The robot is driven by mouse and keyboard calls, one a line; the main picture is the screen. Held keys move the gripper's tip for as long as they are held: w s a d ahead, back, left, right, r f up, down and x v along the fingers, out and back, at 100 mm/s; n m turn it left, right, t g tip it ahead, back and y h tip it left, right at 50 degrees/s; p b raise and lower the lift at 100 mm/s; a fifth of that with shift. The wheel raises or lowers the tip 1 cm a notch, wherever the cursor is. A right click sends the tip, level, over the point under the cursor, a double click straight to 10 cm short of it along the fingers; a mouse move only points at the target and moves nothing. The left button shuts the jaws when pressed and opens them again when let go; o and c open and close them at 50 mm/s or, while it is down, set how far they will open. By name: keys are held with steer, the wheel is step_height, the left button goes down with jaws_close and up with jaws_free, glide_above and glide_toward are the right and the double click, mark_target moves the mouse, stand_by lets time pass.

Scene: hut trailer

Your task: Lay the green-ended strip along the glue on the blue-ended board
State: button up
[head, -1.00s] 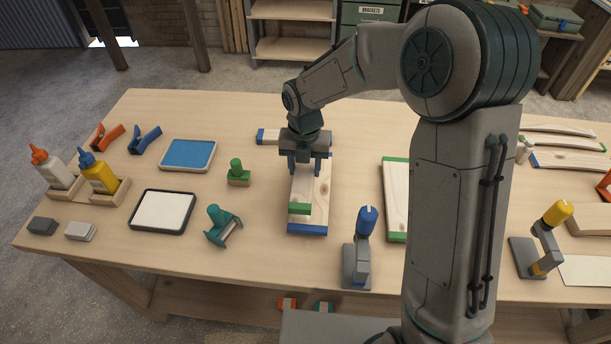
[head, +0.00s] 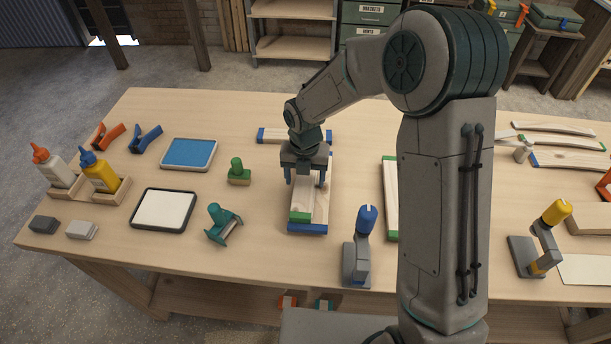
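The green-ended strip (head: 305,202) lies lengthwise on top of the blue-ended board (head: 323,200). Its green near end sits just behind the board's blue near end. The strip lies toward the board's left side, with bare board showing on its right. My gripper (head: 305,180) points down over the far part of the strip. Its fingers are spread wider than the strip, one on each side, and look open. The glue is not visible.
A blue-topped clamp (head: 364,240) stands at the near right, and a green-ended board (head: 391,195) lies further right. A green-handled stamp (head: 238,172) and a teal tool (head: 222,224) are on the left.

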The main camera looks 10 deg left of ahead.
mark_target(305, 180)
step_height(305, 180, up, 12)
steer(key=s+d+r+m+t, duration=0.1)
steer(key=s+d+r+m, duration=0.2)
steer(key=s+d+m, duration=0.6)
steer(key=s+d+r+m+t, duration=0.2)
steer(key=s+d+m, duration=0.8)
steer(key=m, duration=1.7)
steer(key=shift+d+r+t+b, duration=0.35)
steer(key=shift+d+r, duration=0.35)
steer(key=shift+d, duration=0.25)
